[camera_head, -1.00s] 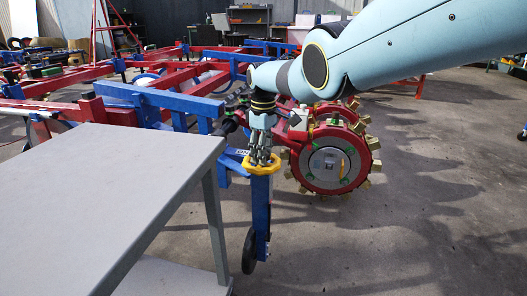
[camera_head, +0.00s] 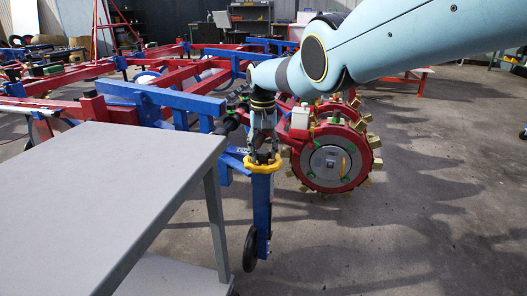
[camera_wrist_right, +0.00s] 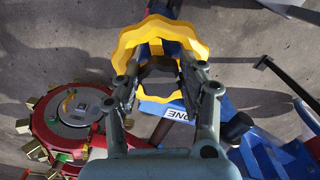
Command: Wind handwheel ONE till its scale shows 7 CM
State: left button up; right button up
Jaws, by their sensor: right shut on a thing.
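The yellow, lobed handwheel (camera_head: 264,169) sits on top of the blue upright post (camera_head: 262,205) of the red and blue machine. It also shows in the right wrist view (camera_wrist_right: 201,48), with a white label reading ONE (camera_wrist_right: 179,142) close by. In the right wrist view the fingers (camera_wrist_right: 160,75) lie on either side of the wheel's inner part. No scale can be read in either view. My left gripper is not in view.
A grey table (camera_head: 110,185) stands at the front left, close to the post. A red, toothed punch wheel (camera_head: 330,160) is just right of the handwheel. A small black wheel (camera_head: 250,250) is at the post's foot. Open floor lies to the right.

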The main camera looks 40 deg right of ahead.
jog(key=m, duration=0.3)
jog(key=shift+w+a+m, duration=0.1)
jog(key=shift+m, duration=0.2)
jog(key=m, duration=0.6)
jog(key=shift+w, duration=0.15)
jog(key=m, duration=0.5)
jog(key=shift+w+m+b, duration=0.1)
jog(key=shift+m+b, duration=0.25)
jog(key=shift+m, duration=0.95)
jog(key=m, duration=0.3)
jog(key=shift+w+m, duration=0.1)
jog(key=shift+m, duration=0.2)
jog(key=m, duration=0.2)
jog(key=shift+m, duration=0.4)
jog(key=m, duration=0.3)
jog(key=shift+w+m+b, duration=0.1)
jog(key=shift+m+b, duration=0.2)
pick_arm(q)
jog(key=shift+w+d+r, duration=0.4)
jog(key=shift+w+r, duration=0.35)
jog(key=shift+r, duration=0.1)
pick_arm(e)
jog(key=shift+d+m, duration=0.2)
jog(key=shift+m, duration=1.3)
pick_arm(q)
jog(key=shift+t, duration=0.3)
pick_arm(e)
jog(key=shift+m, duration=0.3)
